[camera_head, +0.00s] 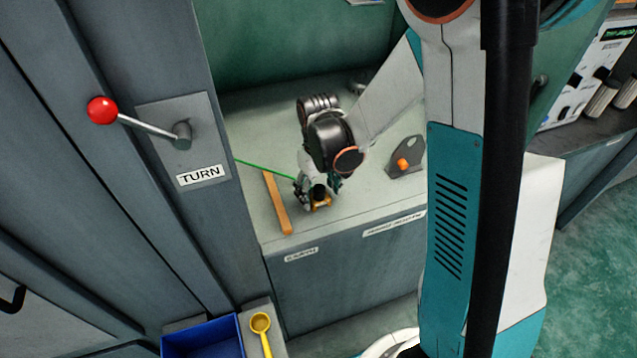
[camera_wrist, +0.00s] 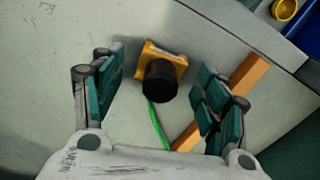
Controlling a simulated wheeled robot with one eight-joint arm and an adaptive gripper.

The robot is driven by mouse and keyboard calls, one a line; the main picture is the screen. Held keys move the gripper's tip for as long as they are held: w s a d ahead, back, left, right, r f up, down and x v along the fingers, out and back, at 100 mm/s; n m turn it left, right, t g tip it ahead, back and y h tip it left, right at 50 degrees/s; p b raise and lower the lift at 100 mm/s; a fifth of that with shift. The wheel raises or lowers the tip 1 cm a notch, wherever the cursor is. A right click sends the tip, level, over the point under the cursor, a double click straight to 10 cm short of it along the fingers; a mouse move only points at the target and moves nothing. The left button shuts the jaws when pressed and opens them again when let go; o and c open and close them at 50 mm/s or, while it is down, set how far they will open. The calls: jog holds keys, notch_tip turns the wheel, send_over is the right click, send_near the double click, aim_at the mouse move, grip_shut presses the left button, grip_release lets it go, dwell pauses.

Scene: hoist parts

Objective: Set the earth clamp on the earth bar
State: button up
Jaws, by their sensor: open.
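The earth clamp is a yellow-orange block with a black knob on top (camera_wrist: 160,82), and a green cable runs from it. It sits on the grey bench top, apart from the earth bar. In the head view the clamp (camera_head: 322,204) shows just under my gripper (camera_head: 318,188). The earth bar (camera_head: 278,203) is a flat orange strip to the left of the clamp; it also shows in the wrist view (camera_wrist: 249,82), partly behind a finger. My gripper (camera_wrist: 163,97) is open, with one finger on each side of the clamp and gaps to both. It holds nothing.
A grey bracket with an orange knob (camera_head: 404,165) stands right of my gripper. A wall lever with a red ball (camera_head: 102,110) is at left. A blue bin (camera_head: 203,340) and yellow scoop (camera_head: 261,325) are in front, below. The bench's front edge is close to the bar.

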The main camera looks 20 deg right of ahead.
aim_at(319, 187)
jog(key=shift+f, duration=0.7)
jog(key=shift+c, duration=0.4)
jog(key=c, duration=1.2)
jog(key=shift+r+p, duration=1.55)
jog(key=shift+r, duration=0.95)
